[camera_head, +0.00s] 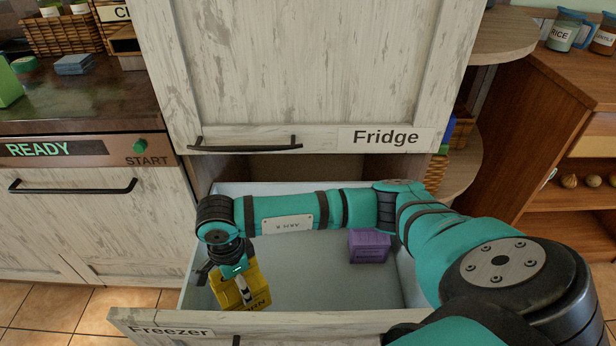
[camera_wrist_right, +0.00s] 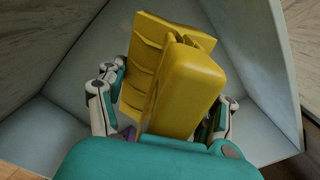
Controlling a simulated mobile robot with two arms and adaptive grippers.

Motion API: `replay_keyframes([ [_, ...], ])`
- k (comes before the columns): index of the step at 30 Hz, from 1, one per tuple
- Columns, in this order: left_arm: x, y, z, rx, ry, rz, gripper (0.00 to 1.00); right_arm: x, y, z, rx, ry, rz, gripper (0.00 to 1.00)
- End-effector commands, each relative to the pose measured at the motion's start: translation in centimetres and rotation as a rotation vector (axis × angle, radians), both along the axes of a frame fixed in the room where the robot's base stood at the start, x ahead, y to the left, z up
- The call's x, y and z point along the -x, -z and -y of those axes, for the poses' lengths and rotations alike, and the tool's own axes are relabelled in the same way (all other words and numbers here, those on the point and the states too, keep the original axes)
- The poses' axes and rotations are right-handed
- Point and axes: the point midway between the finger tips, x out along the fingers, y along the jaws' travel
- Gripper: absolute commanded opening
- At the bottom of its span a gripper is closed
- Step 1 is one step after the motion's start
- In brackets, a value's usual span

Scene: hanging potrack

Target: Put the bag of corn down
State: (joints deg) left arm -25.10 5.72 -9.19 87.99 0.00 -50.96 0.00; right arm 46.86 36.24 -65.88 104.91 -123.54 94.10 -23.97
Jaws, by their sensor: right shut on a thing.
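The bag of corn (camera_head: 252,292) is a yellow block-like packet with dark lettering. It is inside the open freezer drawer (camera_head: 318,255), at the drawer's left front. My right gripper (camera_head: 240,283) reaches down over the drawer and is shut on the bag. The right wrist view shows the yellow bag (camera_wrist_right: 175,80) between the two fingers (camera_wrist_right: 165,112), tilted, with the pale drawer walls around it. I cannot tell whether the bag touches the drawer floor. My left gripper is not in view.
A purple packet (camera_head: 369,246) lies in the drawer to the right of the bag. The drawer floor between them is clear. The Fridge door (camera_head: 290,75) is shut above. A counter (camera_head: 75,105) stands at left and a wooden shelf unit (camera_head: 560,120) at right.

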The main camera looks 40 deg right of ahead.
Motion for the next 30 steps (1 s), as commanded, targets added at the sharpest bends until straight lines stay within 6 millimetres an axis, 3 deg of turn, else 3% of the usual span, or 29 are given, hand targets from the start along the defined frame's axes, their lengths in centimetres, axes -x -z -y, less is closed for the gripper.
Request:
replay_keyframes([
  [6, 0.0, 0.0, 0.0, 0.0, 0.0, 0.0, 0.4, 1.4, 3.7, -1.1, 0.0, 0.384, -0.004, 0.1],
  [14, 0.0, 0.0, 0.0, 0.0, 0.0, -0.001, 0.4, 2.3, 5.4, -1.3, 0.001, 0.586, -0.001, 0.1],
  [20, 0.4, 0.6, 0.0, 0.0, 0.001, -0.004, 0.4, 3.4, 5.8, 2.1, 0.006, 0.601, -0.001, 0.1],
  [30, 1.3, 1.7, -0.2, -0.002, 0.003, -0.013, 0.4, 6.2, 6.6, 10.1, 0.008, 0.598, -0.001, 0.1],
])
